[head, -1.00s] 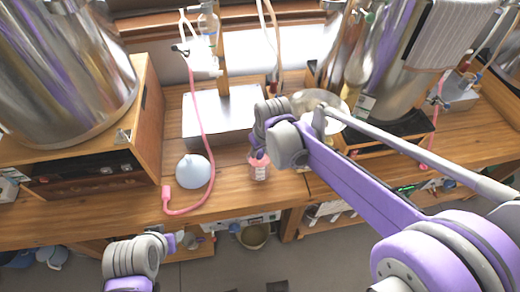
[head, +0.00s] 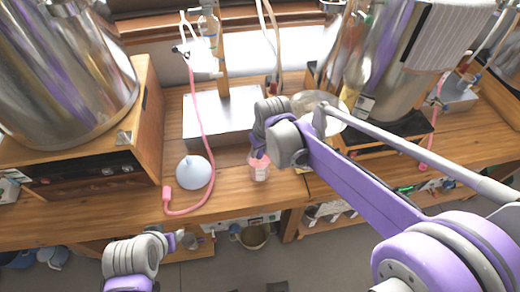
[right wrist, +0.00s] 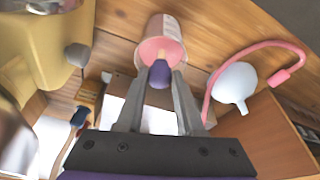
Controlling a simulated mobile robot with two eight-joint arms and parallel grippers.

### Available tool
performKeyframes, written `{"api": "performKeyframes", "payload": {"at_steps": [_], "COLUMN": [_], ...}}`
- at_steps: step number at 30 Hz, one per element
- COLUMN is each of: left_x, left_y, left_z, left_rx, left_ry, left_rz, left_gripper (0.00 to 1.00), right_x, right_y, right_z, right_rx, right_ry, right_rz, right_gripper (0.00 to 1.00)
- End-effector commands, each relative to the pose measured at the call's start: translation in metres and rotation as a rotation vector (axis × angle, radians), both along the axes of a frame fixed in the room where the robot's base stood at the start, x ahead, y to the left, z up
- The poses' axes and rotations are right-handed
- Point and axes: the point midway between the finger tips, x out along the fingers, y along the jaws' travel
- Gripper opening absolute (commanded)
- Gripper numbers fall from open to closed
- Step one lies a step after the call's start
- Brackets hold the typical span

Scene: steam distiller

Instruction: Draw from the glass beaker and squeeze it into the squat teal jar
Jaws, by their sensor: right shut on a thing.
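The glass beaker (head: 259,173), with pink contents and a pale label, stands on the wooden bench near its front edge. My right gripper (head: 259,152) is over its mouth. In the right wrist view the two fingers (right wrist: 159,85) are shut on a purple dropper bulb (right wrist: 160,74). The bulb is in line with the open mouth of the beaker (right wrist: 163,48); the dropper's tip is hidden, so its depth cannot be told. My left gripper (head: 177,239) is low, in front of the bench; its jaw opening cannot be made out. I cannot pick out the squat teal jar.
A pale blue funnel (head: 193,172) and a pink hose (head: 207,150) lie left of the beaker. A metal box (head: 222,122) stands behind it. Large steel vessels stand left (head: 60,75) and right (head: 405,60). A round glass vessel (head: 335,112) is right of the gripper.

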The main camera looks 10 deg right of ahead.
Motion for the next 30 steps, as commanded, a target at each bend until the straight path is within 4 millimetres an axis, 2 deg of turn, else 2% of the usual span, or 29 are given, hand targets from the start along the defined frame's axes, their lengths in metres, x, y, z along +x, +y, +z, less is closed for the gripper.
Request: {"api": "performKeyframes", "payload": {"at_steps": [30], "left_x": [0.013], "left_y": [0.0], "left_z": [0.041], "left_rx": [0.0], "left_ry": [-0.024], "left_rz": [0.0], "left_gripper": [0.5], "right_x": [0.001], "right_y": [0.0], "right_z": [0.054], "right_rx": [0.001], "right_ry": [-0.002], "right_rz": [0.0], "right_gripper": [0.26]}}
